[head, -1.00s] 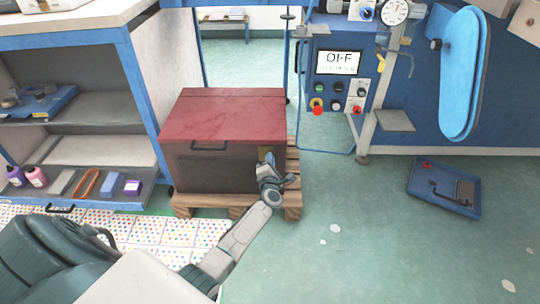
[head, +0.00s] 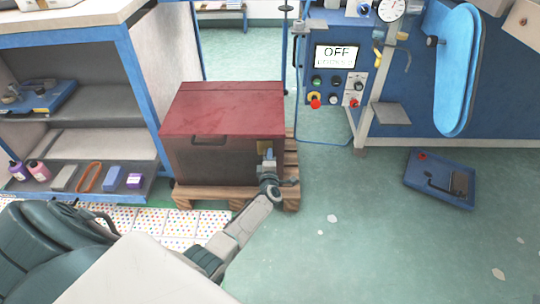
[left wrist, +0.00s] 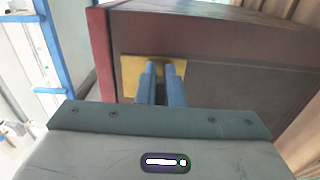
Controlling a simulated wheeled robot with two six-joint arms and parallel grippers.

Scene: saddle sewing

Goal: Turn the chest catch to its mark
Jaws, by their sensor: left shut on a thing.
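The chest (head: 215,150) has a dark red lid and a dark brown front, and its lid is down. It stands on a wooden pallet, and it also shows in the left wrist view (left wrist: 245,80). A brass plate (left wrist: 131,75) sits at the upper corner of the chest's front. My left gripper (head: 267,160) reaches the front right of the chest. In the left wrist view its two blue fingers (left wrist: 163,75) are close together in front of the brass plate, shut on the chest catch. The fingers hide the catch, and I cannot make out its mark. My right gripper is not in view.
A blue-framed shelf (head: 150,90) with bottles and small boxes stands left of the chest. A blue tray (head: 440,180) lies on the floor at right.

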